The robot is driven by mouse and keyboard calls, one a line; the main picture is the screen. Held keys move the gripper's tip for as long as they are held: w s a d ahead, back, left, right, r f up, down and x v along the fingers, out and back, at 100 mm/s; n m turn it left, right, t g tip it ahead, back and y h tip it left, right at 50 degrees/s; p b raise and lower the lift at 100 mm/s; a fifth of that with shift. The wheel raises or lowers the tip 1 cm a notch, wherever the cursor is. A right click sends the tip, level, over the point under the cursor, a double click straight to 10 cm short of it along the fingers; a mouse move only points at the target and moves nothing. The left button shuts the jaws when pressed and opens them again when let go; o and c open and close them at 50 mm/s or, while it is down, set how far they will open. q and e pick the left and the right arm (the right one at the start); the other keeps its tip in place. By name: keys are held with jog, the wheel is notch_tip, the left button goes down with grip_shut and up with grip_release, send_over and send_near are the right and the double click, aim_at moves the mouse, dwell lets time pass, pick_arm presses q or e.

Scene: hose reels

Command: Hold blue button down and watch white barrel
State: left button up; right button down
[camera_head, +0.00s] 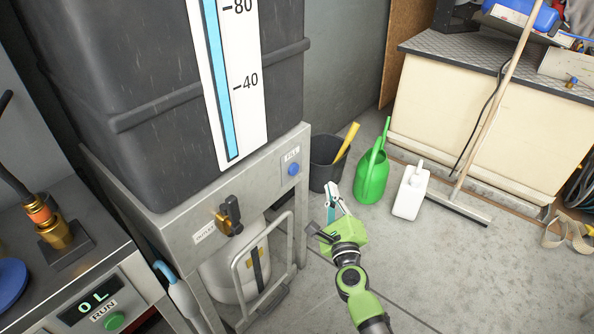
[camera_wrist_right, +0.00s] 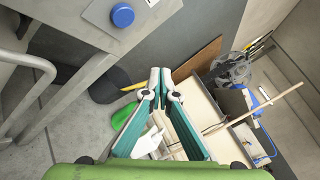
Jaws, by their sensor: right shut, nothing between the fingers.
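The blue button (camera_head: 294,168) sits on the metal panel beside the label "FILL", under the large dark tank. It also shows at the top of the right wrist view (camera_wrist_right: 122,15). My right gripper (camera_head: 332,192) is shut and empty, to the right of the button and apart from it. In the right wrist view its fingertips (camera_wrist_right: 160,76) are together, with the button up and left of them. A whitish barrel (camera_head: 218,277) stands under the outlet, partly hidden by the panel and a metal handle frame. My left gripper is out of view.
The tank's gauge (camera_head: 221,85) has a blue column and marks 40 and 80. An outlet valve (camera_head: 230,216) projects below it. A black bucket (camera_head: 323,170), green watering can (camera_head: 371,178), white jug (camera_head: 411,191) and broom (camera_head: 455,203) stand behind my right gripper.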

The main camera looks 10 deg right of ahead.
aim_at(298, 168)
pick_arm(q)
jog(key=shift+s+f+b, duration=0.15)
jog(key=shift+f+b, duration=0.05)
jog(key=shift+b, duration=0.7)
pick_arm(e)
jog(key=w+a, duration=0.5)
jog(key=w, duration=0.2)
jog(key=shift+a, duration=0.25)
dwell(0.7)
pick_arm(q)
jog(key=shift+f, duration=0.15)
pick_arm(e)
jog(key=shift+w+a, duration=0.25)
jog(key=shift+w, duration=0.05)
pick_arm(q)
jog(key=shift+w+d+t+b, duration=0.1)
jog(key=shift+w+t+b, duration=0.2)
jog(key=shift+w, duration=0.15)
pick_arm(e)
jog(key=shift+w+a, duration=0.4)
dwell(1.7)
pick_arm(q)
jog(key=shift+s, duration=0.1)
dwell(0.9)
